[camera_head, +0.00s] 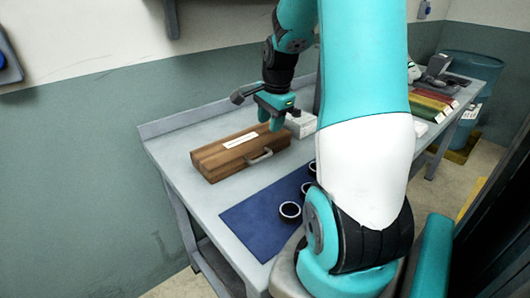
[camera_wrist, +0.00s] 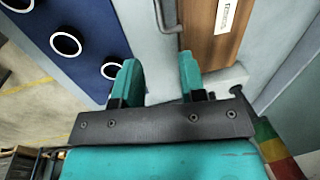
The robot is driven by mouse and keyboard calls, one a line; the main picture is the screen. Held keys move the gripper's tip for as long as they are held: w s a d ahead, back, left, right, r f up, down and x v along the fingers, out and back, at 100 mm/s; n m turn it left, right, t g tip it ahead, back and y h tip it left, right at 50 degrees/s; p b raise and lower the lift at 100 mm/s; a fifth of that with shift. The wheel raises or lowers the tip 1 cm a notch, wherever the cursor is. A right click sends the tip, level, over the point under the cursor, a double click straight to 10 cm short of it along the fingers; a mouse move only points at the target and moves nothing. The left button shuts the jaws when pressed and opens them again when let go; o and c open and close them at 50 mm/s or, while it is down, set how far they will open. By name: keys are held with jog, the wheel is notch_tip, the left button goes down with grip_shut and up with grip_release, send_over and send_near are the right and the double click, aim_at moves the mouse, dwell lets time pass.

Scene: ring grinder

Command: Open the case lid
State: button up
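The brown wooden case (camera_head: 225,155) lies shut on the grey table, with a white label on its lid and a metal handle (camera_head: 260,156) on its front side. In the wrist view, part of the case (camera_wrist: 203,48) and its handle (camera_wrist: 167,18) show at the top. My gripper (camera_head: 276,126) hangs over the right end of the case, fingers pointing down. In the wrist view, my gripper (camera_wrist: 160,82) has its two teal fingers apart with nothing between them. I cannot tell its exact height above the case or table.
A white box (camera_head: 301,124) stands right of the gripper. Coloured bins (camera_head: 432,104) are at the table's far right. The table's left end (camera_head: 170,150) is clear.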

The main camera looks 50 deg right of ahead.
aim_at(264, 156)
jog(key=f, duration=0.3)
jog(key=w+f, duration=0.1)
jog(key=f, duration=0.3)
jog(key=w+f, duration=0.1)
jog(key=f, duration=0.3)
jog(key=shift+d+f, duration=0.2)
jog(key=shift+f, duration=0.05)
grip_shut()
